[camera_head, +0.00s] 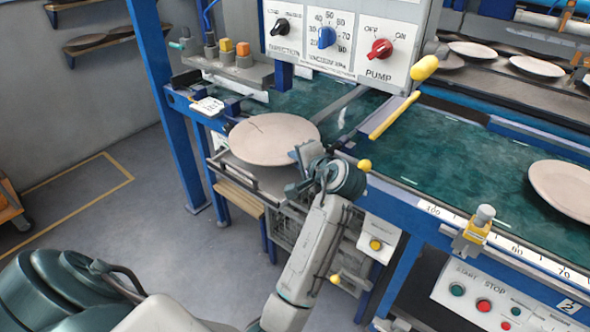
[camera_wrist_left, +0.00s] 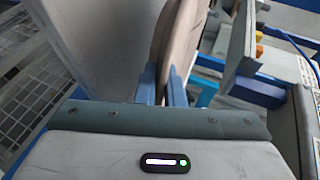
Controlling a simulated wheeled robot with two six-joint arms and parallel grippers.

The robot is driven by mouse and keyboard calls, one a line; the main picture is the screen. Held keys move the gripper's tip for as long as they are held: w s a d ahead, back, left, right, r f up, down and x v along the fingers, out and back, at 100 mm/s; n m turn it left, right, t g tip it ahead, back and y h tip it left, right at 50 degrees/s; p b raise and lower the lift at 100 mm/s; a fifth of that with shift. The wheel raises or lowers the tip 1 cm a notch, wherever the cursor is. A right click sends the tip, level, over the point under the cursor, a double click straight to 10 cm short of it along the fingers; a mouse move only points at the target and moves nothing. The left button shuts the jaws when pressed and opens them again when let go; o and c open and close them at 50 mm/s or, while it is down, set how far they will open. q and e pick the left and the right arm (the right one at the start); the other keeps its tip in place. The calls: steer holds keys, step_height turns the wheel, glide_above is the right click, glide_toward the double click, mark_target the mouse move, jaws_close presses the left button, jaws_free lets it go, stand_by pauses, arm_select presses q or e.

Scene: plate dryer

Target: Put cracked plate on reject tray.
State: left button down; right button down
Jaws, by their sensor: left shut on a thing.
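A round beige-pink plate (camera_head: 272,139) with a dark crack line near its far edge is held out roughly level at the left end of the green belt. My left gripper (camera_head: 308,158) is shut on the plate's near right rim. In the left wrist view the plate (camera_wrist_left: 182,35) shows nearly edge-on between the blue fingertips (camera_wrist_left: 164,88). A grey metal tray (camera_head: 284,187) shows below the plate, partly hidden by the plate and my arm; I see no label marking it as the reject tray. My right gripper is not in view.
Another plate (camera_head: 567,190) lies on the green belt (camera_head: 440,150) at the right. A yellow-ended bar (camera_head: 394,115) crosses the belt. A control panel (camera_head: 345,38) stands behind. A blue post (camera_head: 168,90) rises at the left. Open floor (camera_head: 110,215) lies left of the frame.

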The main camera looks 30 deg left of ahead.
mark_target(297, 180)
arm_select(q)
steer(key=shift+f, duration=1.75)
steer(key=shift+f, duration=0.1)
steer(key=c, duration=1.8)
jaws_free()
steer(key=shift+d, duration=0.1)
steer(key=shift+s, duration=0.1)
